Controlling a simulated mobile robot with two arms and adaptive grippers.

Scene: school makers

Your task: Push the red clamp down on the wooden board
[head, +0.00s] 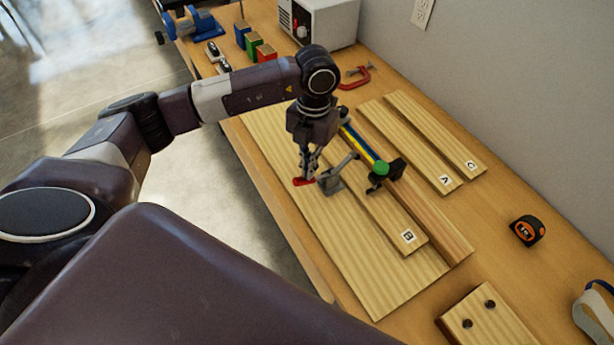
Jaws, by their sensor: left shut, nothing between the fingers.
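The red clamp handle (304,182) shows at the left side of a grey metal toggle clamp (331,181) on the wooden board (366,278). My left gripper (307,176) points down with its fingers shut and empty. Its fingertips are right at the red handle; I cannot tell whether they touch it. The gripper hides part of the clamp and of the board behind it. A narrower board marked B (400,230) lies on the large board under the clamp's arm. My right gripper is not in view.
A blue and yellow bar clamp with a green knob (380,168) lies beside board B. Boards marked A (437,174) and C (464,158), a red C-clamp (357,77), a tape measure (527,231) and a drilled block (489,322) lie around on the workbench. A wall stands behind.

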